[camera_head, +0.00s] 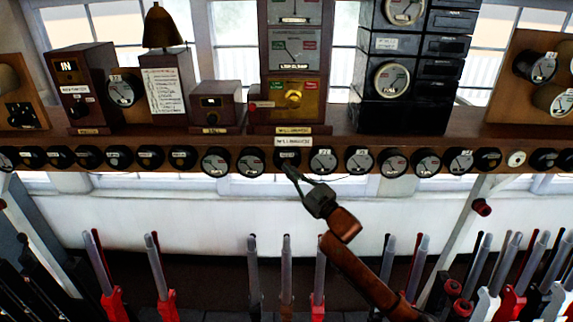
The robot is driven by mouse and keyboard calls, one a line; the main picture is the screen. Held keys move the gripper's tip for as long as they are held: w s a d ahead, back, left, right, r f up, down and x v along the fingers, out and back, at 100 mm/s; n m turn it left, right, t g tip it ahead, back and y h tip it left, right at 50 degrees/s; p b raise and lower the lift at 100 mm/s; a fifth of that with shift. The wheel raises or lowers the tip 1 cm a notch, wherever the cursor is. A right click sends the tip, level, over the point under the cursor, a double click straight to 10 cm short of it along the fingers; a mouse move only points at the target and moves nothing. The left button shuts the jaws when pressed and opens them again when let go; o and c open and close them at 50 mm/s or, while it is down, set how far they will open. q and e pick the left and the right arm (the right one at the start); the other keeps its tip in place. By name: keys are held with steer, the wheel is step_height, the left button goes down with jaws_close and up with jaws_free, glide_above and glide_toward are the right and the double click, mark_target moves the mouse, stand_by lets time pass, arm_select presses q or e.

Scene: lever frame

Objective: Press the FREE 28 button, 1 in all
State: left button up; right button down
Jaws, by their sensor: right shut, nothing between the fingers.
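My right gripper (291,172) is shut and empty, its arm coming in from the lower right. Its tips overlap the lower edge of a dark round fitting (287,157) in the row along the shelf front. I cannot tell whether they touch it. No lettering reading FREE 28 is legible, so I cannot tell which fitting is that button. My left gripper is not in view.
A wooden shelf (220,134) carries a tall central instrument with a brass plate (294,95), a bell (163,27) and a black cabinet (400,113). Several round dials line its front edge. Upright levers (254,265) stand below. The white wall between is mostly clear.

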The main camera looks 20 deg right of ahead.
steer(key=shift+w+d, duration=0.1)
steer(key=shift+w, duration=0.05)
stand_by(0.5)
steer(key=shift+w+d, duration=0.1)
steer(key=shift+w, duration=0.15)
steer(key=shift+w+d, duration=0.25)
steer(key=shift+w, duration=0.15)
stand_by(1.0)
steer(key=shift+s, duration=0.1)
steer(key=shift+s+a+p, duration=0.4)
steer(key=shift+s+p, duration=0.1)
steer(key=shift+s, duration=0.2)
steer(key=shift+s+a+p, duration=0.3)
steer(key=shift+s+a, duration=0.05)
steer(key=shift+s, duration=0.4)
steer(key=shift+s+a+p, duration=0.25)
steer(key=shift+s+a, duration=0.15)
steer(key=shift+s, duration=0.35)
steer(key=shift+s+a+p, duration=0.3)
steer(key=shift+s+a, duration=0.05)
steer(key=shift+s, duration=0.4)
